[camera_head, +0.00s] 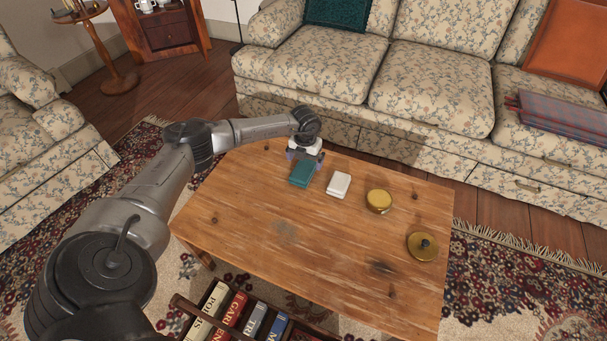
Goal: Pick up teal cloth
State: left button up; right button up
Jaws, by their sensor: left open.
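A teal cloth (301,173), small and folded, lies on the wooden coffee table (255,225) toward its back left. My left gripper (303,158) is open at the far edge of the cloth, pointing down at it from above. The picture is too small to tell whether the fingers touch the cloth. My right gripper is not in view.
A white folded cloth or block (339,184) lies just right of the teal cloth. A round brass tin (379,200) and a brass lid with a dark knob (422,246) are farther right. A floral sofa (430,85) stands behind the table. The table's front is clear.

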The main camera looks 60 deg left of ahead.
aim_at(304, 168)
pick_arm(q)
notch_tip(304, 168, down, 5)
jog(key=b, duration=0.3)
jog(key=shift+s+r, duration=0.15)
jog(key=shift+r, duration=0.1)
jog(key=shift+c, duration=0.3)
jog(key=shift+c, duration=0.7)
jog(key=c, duration=0.8)
